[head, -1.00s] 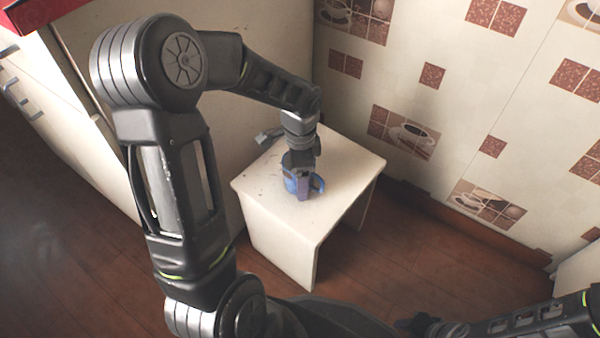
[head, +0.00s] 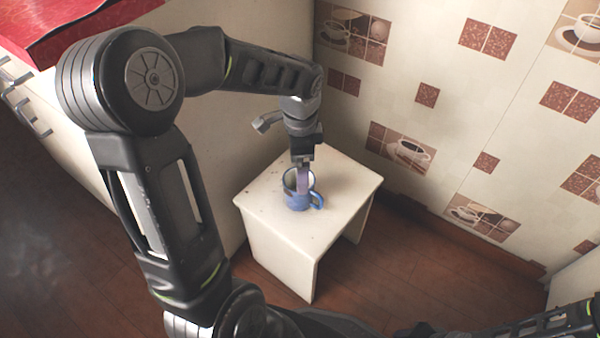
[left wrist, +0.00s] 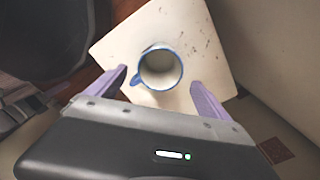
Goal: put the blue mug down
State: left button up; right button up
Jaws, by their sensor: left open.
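The blue mug (head: 297,201) stands upright on a small white stool (head: 262,215), with its handle toward the right in the head view. In the left wrist view the mug (left wrist: 160,67) shows from above, with a pale inside and a blue rim. My left gripper (head: 303,185) is above the mug, and one finger overlaps it in the head view. In the left wrist view the fingers of the gripper (left wrist: 158,82) are spread wide on both sides of the mug, with gaps between. My right gripper cannot be made out; only part of that arm shows at the lower right.
The stool stands close to a pale cabinet side (head: 215,130) and near the tiled wall (head: 440,110). A red-topped counter (head: 70,25) is at the upper left. The stool top around the mug is bare. Brown wooden floor (head: 400,270) is open in front.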

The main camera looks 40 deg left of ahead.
pick_arm(q)
jog(key=shift+r, duration=0.95)
jog(key=shift+d+f, duration=0.1)
